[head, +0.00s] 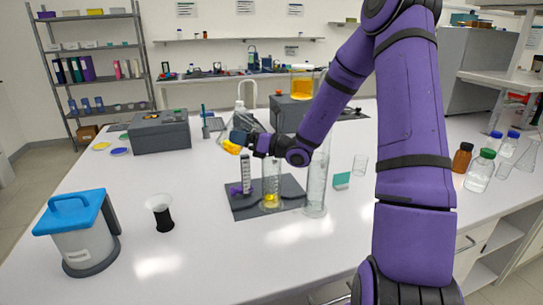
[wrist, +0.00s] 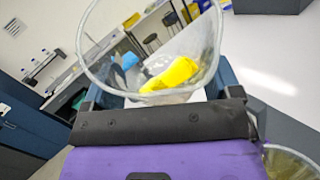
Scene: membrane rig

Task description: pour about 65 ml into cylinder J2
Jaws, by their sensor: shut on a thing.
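My gripper (head: 250,141) is shut on a clear glass beaker (head: 227,136), which is strongly tilted above the dark mat (head: 236,207). Yellow liquid (head: 231,147) lies toward its lower left side. The wrist view looks at the beaker's wide rim (wrist: 219,45), with yellow liquid (wrist: 172,74) inside. I cannot read which one is J2. No falling stream is visible.
A blue-lidded container (head: 85,240) and a black-based funnel-shaped cup (head: 160,212) stand at left. A grey box (head: 160,132) is behind. A small empty beaker (head: 360,165) and a teal block (head: 342,180) stand right of the mat. Bottles (head: 480,170) line the right edge.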

